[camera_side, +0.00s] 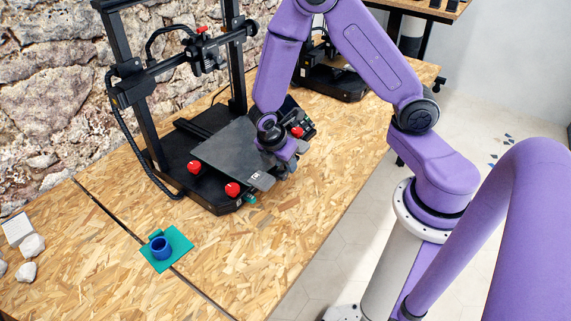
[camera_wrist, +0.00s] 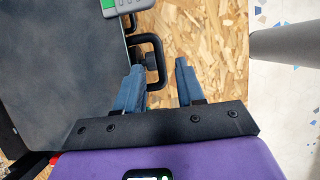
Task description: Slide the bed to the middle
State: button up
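The dark grey bed (camera_side: 228,150) lies on the black base of the near printer (camera_side: 148,90) in the side view. It fills the left of the wrist view (camera_wrist: 55,65). A black loop handle (camera_wrist: 159,50) sticks out from the bed's edge there. My gripper (camera_wrist: 160,65) is open, its two blue fingers apart with nothing held. The handle's outer bar shows in the gap between the fingertips, near the left finger; whether it is between them in depth I cannot tell. In the side view my gripper (camera_side: 285,162) is at the bed's right edge, its fingertips partly hidden.
Red knobs (camera_side: 232,189) sit at the bed's corners. A grey tab (camera_side: 262,181) is at its front corner. A blue cup (camera_side: 161,248) stands on a teal mat (camera_side: 167,250). A second printer (camera_side: 335,78) stands behind my arm. The wooden table (camera_side: 300,225) is clear at front right.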

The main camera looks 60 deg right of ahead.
aim_at(254, 151)
jog(key=shift+x, duration=0.85)
grip_shut()
jog(key=shift+w, duration=5.75)
grip_release()
jog(key=shift+a+r, duration=0.1)
jog(key=v, duration=1.7)
jog(key=shift+r, duration=0.15)
